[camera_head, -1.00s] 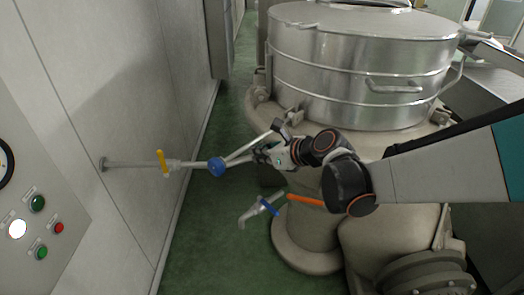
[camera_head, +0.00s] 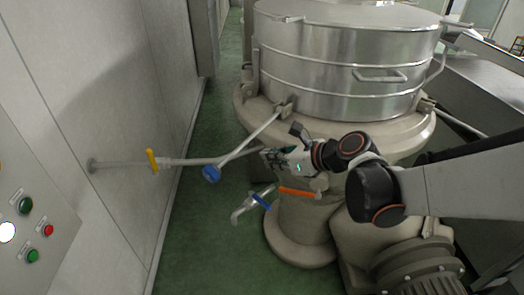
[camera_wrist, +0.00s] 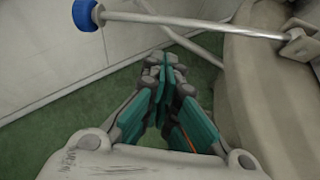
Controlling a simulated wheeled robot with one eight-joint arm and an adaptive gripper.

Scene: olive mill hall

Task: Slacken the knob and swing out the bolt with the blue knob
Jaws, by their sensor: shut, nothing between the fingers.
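The blue knob (camera_head: 211,174) is at the free end of a pale bolt (camera_head: 250,138). The bolt slants out from a bracket (camera_head: 284,107) on the steel vat (camera_head: 345,65), toward the left and down. In the wrist view the knob (camera_wrist: 86,14) is at the top left, and the bolt (camera_wrist: 195,22) runs across the top to its bracket (camera_wrist: 299,40). My gripper (camera_head: 266,154) is to the right of the knob, apart from it, below the bolt. It shows shut and empty in the wrist view (camera_wrist: 165,65). The knob's thread is too small to tell.
A wall pipe with a yellow-handled valve (camera_head: 152,160) passes close to the knob. A tap with a blue handle (camera_head: 261,202) and an orange lever (camera_head: 298,192) are below my gripper. A control panel (camera_head: 40,215) is at the left. Green floor (camera_head: 190,235) is clear between.

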